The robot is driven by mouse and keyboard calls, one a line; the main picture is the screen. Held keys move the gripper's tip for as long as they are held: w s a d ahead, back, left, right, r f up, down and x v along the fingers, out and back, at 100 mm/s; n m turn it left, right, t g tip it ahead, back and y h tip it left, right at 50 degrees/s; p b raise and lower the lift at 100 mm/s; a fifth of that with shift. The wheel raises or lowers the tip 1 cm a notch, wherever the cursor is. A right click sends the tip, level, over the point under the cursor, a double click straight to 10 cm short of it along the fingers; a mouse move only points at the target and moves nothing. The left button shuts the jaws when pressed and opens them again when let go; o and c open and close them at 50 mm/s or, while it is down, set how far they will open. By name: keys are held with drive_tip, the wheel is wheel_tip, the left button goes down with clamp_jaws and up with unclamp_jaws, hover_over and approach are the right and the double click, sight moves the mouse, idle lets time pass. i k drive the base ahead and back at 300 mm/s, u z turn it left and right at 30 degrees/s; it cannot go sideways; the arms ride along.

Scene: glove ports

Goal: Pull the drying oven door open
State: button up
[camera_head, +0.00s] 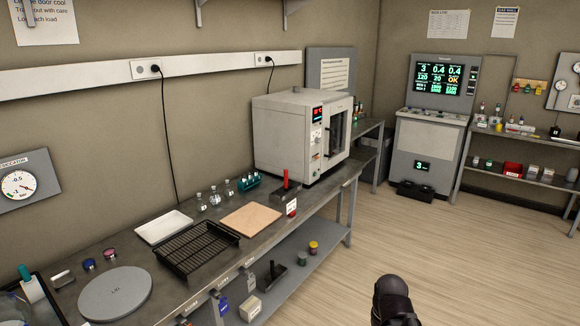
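The drying oven (290,135) is a pale box on the grey bench against the left wall. Its front faces right, with a red-lit display and controls on the near side. The oven door (338,132) has a dark window and looks shut; the view is steep, so a small gap cannot be ruled out. A dark upright bar, perhaps its handle, shows beside the window. A dark rounded part of my arm rises at the bottom edge, right of centre, well apart from the oven. My gripper's fingers are not in view.
On the bench (325,197) are a black wire rack (197,250), a tan board (251,218), a white tray (164,227), small bottles and a red-handled item. A grey console (425,150) stands at the back. The wooden floor before the oven is clear.

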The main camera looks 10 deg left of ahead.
sight(346, 104)
drive_tip(key=u, duration=0.55)
drive_tip(key=i, duration=0.85)
drive_tip(key=u, duration=0.45)
